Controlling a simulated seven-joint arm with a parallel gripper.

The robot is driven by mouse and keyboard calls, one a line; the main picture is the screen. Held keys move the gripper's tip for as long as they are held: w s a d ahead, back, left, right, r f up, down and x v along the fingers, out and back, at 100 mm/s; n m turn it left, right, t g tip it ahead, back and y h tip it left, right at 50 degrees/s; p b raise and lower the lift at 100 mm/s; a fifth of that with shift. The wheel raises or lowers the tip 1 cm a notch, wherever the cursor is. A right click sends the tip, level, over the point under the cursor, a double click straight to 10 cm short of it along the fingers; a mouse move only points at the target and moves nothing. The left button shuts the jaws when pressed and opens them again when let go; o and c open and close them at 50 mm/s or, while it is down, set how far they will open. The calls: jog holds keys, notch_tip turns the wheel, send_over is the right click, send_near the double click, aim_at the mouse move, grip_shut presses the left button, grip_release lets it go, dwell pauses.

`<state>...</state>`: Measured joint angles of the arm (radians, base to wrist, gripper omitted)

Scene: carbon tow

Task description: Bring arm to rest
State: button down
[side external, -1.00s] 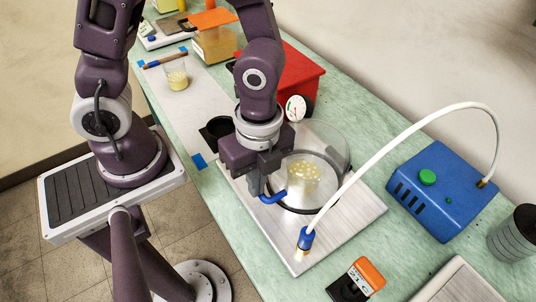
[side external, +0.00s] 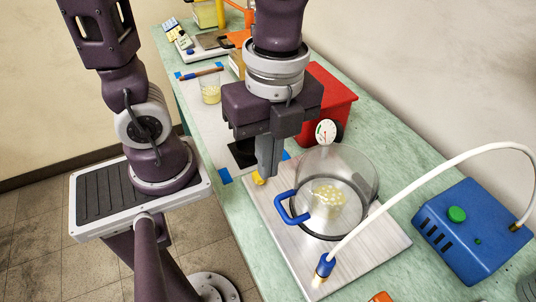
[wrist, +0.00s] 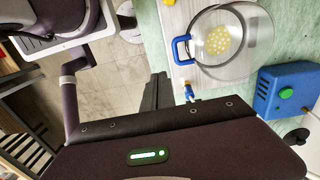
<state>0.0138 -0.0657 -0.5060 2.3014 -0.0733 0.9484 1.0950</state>
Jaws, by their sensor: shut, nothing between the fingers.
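My gripper (side external: 268,172) is shut and empty. It points down in the air above the near-left side of the bench, left of the clear round chamber (side external: 352,168). The dark fingers (wrist: 153,95) also show in the wrist view. The chamber has a blue handle (side external: 286,207) on its near-left side, and the fingers look apart from it. A cup of pale yellow pellets (side external: 328,197) stands inside the chamber, which rests on a pale board (side external: 375,238). The chamber also shows in the wrist view (wrist: 262,35).
A white hose (side external: 430,172) arches from a blue fitting (side external: 325,265) to the blue pump box (side external: 470,235). A beaker of yellow material (side external: 210,90) stands at the back left.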

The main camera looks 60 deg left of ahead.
jog(key=a+r+n+t, duration=0.6)
jog(key=a+n, duration=0.4)
jog(key=n, duration=0.8)
jog(key=shift+s+a+r, duration=0.15)
jog(key=shift+a+r, duration=0.2)
jog(key=shift+r, duration=0.05)
